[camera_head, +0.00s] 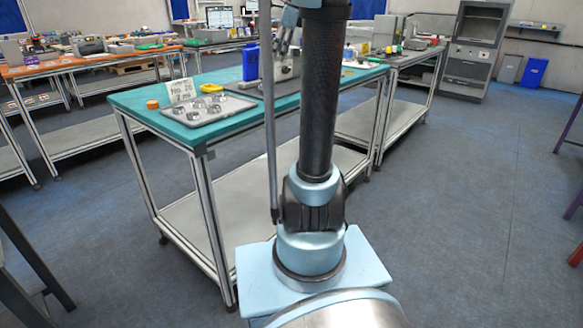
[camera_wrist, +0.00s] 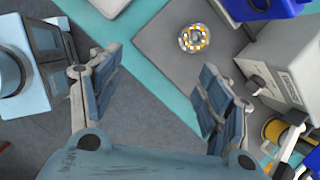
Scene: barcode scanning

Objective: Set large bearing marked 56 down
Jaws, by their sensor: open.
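A round bearing (camera_wrist: 193,38) with a ring of white and yellow pieces lies on a grey plate (camera_wrist: 163,25) in the wrist view. No number can be read on it. My gripper (camera_wrist: 157,75) is open, with its two blue-grey fingers spread wide apart. Nothing is between the fingers. The bearing is ahead of the fingertips, nearer the right finger, and apart from both. In the head view my arm covers much of the plate area, and I cannot make out the bearing there.
A teal-topped table (camera_head: 140,100) carries a metal tray (camera_head: 230,112) with several round parts, a white sign (camera_head: 181,90) and a blue container (camera_head: 250,62). A grey machine (camera_wrist: 270,68) stands close to the right finger in the wrist view.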

